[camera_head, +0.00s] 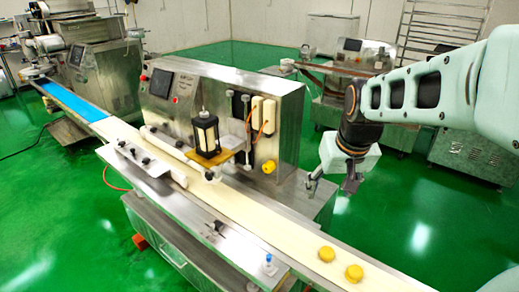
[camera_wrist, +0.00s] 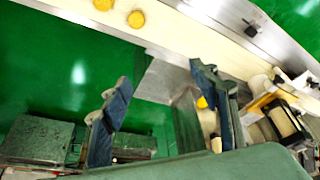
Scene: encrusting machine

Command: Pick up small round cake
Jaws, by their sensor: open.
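Two small round yellow cakes lie on the cream conveyor belt at the lower right of the head view. One cake (camera_head: 326,254) is a little farther back, and the other cake (camera_head: 354,272) is nearer the front. In the wrist view they show at the top left, one cake (camera_wrist: 103,4) at the frame edge and cut off, the other cake (camera_wrist: 136,19) whole. My gripper (camera_head: 330,184) is open and empty, above and behind the belt, apart from both cakes. Its two spread fingers (camera_wrist: 155,90) also show in the wrist view.
The cream belt (camera_head: 262,223) runs diagonally from the blue section (camera_head: 75,102) at the back left. The steel machine (camera_head: 285,130) with its stamping head (camera_head: 206,133) stands left of my gripper. A small blue-topped part (camera_head: 268,259) stands at the belt's near edge.

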